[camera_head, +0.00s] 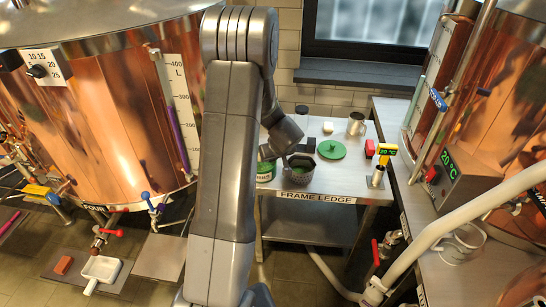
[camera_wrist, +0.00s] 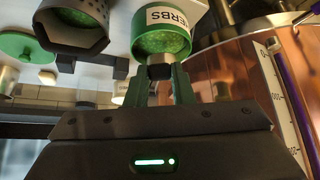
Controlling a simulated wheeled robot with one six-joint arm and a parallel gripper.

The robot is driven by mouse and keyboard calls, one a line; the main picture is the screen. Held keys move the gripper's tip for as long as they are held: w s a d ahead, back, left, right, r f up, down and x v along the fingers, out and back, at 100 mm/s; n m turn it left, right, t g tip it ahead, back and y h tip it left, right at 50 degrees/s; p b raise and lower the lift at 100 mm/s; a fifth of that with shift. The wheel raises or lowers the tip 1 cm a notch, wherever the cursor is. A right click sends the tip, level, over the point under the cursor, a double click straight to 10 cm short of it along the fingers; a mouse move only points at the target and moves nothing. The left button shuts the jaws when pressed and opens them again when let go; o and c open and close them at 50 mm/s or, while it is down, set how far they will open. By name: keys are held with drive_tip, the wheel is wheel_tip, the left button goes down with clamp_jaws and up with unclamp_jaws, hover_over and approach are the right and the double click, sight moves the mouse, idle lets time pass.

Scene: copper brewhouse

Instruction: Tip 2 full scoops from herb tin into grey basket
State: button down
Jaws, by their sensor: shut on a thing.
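The herb tin (camera_head: 266,172) is green with a white label and stands on the ledge, partly behind my arm. In the wrist view, its open end (camera_wrist: 163,42) shows green herbs. The grey basket (camera_head: 300,172) stands just right of the tin, dark and many-sided, with some green inside; it also shows at the wrist view's upper left (camera_wrist: 75,42). My gripper (camera_wrist: 162,78) has green fingers shut on a small dark block, apparently the scoop's handle (camera_wrist: 160,71), right by the tin's mouth.
A large copper vessel (camera_head: 110,120) rises close on the left.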

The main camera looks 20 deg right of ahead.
drive_tip(key=shift+s+f+b, duration=0.1)
drive_tip(key=shift+f+b, duration=0.1)
drive_tip(key=shift+b, duration=0.65)
drive_tip(key=s+t+b, duration=0.1)
drive_tip(key=t+b, duration=0.1)
drive_tip(key=b, duration=0.6)
drive_tip(key=shift+s+r, duration=0.1)
drive_tip(key=shift+s, duration=0.2)
drive_tip(key=shift+s+r+t+b, duration=0.25)
drive_tip(key=shift+t+b, duration=0.25)
drive_tip(key=shift+b, duration=0.65)
drive_tip(key=c, duration=1.8)
unclamp_jaws()
clamp_jaws()
